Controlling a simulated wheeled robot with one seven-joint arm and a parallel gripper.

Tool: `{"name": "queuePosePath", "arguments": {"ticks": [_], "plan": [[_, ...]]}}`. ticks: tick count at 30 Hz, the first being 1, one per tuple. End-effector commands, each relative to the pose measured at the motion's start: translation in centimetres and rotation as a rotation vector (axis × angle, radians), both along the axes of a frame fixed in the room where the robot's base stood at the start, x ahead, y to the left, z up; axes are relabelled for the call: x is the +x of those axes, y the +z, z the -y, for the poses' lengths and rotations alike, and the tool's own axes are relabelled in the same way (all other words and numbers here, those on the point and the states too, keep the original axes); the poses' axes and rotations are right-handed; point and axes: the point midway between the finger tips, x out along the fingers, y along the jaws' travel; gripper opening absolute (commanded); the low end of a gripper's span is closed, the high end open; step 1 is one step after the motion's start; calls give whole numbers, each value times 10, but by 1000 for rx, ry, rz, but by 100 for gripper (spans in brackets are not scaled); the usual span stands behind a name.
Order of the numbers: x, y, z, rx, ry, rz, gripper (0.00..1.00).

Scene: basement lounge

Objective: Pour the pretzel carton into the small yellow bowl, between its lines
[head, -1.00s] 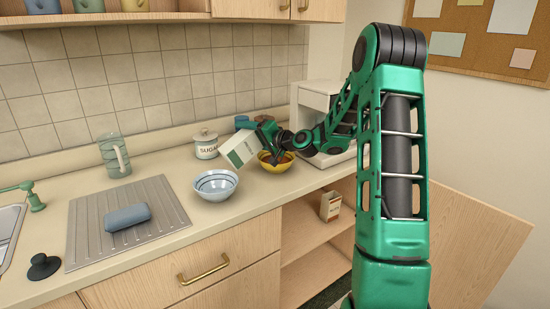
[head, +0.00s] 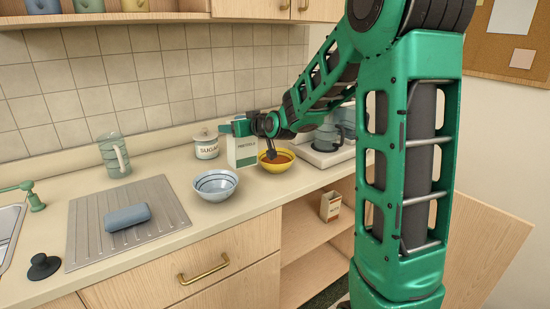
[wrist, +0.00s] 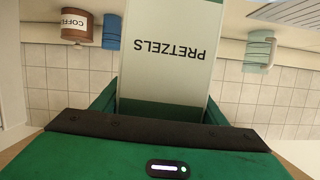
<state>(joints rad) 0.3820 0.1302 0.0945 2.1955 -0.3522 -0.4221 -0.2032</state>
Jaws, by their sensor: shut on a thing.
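The white-and-green pretzel carton (head: 243,152) stands upright in the head view, just left of the small yellow bowl (head: 277,168). My gripper (head: 240,128) is shut on its upper part. In the wrist view the carton (wrist: 170,50) fills the space between my green fingers (wrist: 160,105), with its PRETZELS lettering upside down. Orange-brown contents show inside the yellow bowl, partly hidden by a dark part of my arm. I cannot make out the bowl's lines or the level against them. Whether the carton's base touches the counter is unclear.
A blue-striped white bowl (head: 215,186) stands left of the carton. A sugar canister (head: 205,145) is behind. A small box (head: 330,206) sits in the open cabinet below.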

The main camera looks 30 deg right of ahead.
Motion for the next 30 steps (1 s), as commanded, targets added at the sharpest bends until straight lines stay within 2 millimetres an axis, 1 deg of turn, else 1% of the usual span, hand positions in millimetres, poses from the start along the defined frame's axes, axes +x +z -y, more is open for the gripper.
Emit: {"name": "queuePosePath", "arguments": {"ticks": [1, 4, 12, 24, 27, 30], "plan": [[-10, 3, -3, -24, 1, 3, 28], [-19, 4, -4, -58, 0, 3, 28], [-19, 5, -4, -58, 0, 3, 29], [-18, 44, -4, -56, 1, 4, 29], [-18, 51, -4, -56, 1, 5, 29], [-18, 53, -4, -55, 0, 3, 29]]}}
